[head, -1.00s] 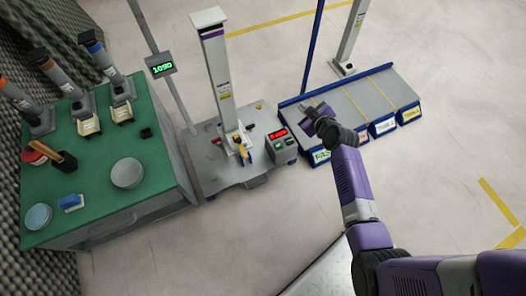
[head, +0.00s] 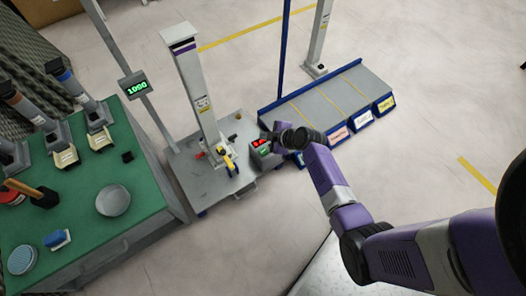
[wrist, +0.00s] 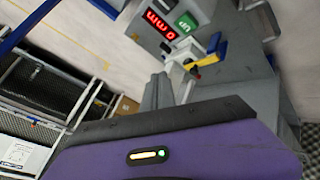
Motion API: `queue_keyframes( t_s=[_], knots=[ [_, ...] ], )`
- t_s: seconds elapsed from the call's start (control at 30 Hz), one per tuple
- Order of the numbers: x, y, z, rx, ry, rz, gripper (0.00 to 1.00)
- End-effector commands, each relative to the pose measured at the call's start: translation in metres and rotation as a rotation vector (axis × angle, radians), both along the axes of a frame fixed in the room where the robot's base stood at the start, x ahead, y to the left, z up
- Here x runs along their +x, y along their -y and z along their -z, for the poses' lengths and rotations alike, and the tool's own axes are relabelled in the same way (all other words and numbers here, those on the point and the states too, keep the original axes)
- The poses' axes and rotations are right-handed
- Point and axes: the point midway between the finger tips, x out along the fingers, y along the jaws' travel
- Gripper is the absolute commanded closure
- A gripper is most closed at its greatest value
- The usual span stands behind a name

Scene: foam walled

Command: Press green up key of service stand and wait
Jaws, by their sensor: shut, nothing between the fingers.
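The service stand has a grey base (head: 205,185), a white column (head: 197,85) and a grey key box with a red lit display (head: 259,143). In the wrist view the box shows its red display (wrist: 161,25) and the green key marked UP (wrist: 186,22) near the top. My gripper (head: 273,134) is over the right side of the key box in the head view and partly covers it. In the wrist view its shut, empty fingers (wrist: 158,88) point toward the box, below the green key in the picture. I cannot see contact with the key.
A post display (head: 137,86) glows green. A grey rack with blue edges and labelled bins (head: 335,105) lies right of the stand. A yellow-handled part (head: 228,161) sits by the column, near the box.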

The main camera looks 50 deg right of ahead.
Motion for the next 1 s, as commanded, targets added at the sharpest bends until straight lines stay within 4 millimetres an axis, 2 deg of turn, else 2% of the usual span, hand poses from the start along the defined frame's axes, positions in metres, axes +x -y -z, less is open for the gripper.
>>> queue_keyframes(
  t_s=[0.27, 0.7, 1.0],
  knots=[
    [0.0, 0.0, 0.024, 0.0, -0.001, 0.001, 1.0],
    [0.0, 0.0, 0.08, 0.0, 0.001, 0.001, 1.0],
    [0.0, 0.0, 0.087, 0.0, 0.001, 0.001, 1.0]
  ],
)
